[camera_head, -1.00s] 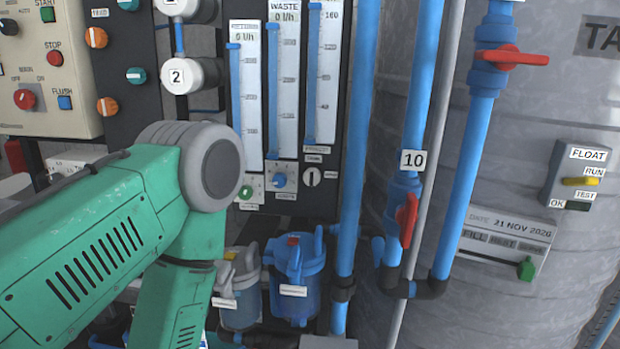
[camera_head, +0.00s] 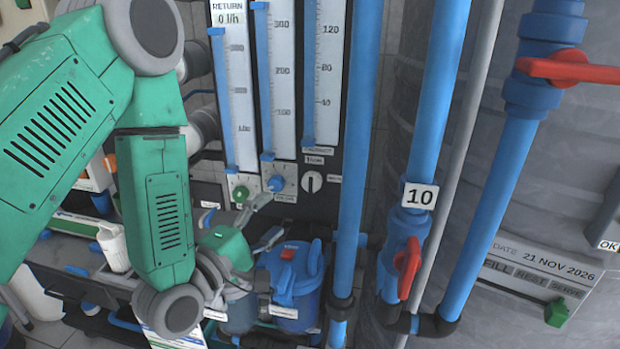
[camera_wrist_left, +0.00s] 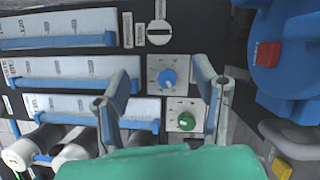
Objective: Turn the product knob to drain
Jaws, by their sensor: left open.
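The product knob (camera_head: 311,181) is a small round white dial with a dark slot on the black panel, below the rightmost flow meter. In the wrist view the knob (camera_wrist_left: 159,33) shows its slot running across the picture, beyond the fingertips. Small labels sit beside it, too small to read surely. My left gripper (camera_head: 270,214) is open and empty, in front of the panel and below the knobs. In the wrist view the left gripper's fingers (camera_wrist_left: 162,72) stand apart, with the blue knob (camera_wrist_left: 168,77) and green knob (camera_wrist_left: 186,121) seen between them. My right gripper is not in view.
Tall flow meters (camera_head: 275,75) stand above the knobs. A blue filter housing (camera_head: 290,278) is below, close to the gripper. A blue vertical pipe (camera_head: 355,150) runs right of the product knob. A red-handled valve (camera_head: 407,268) is further right.

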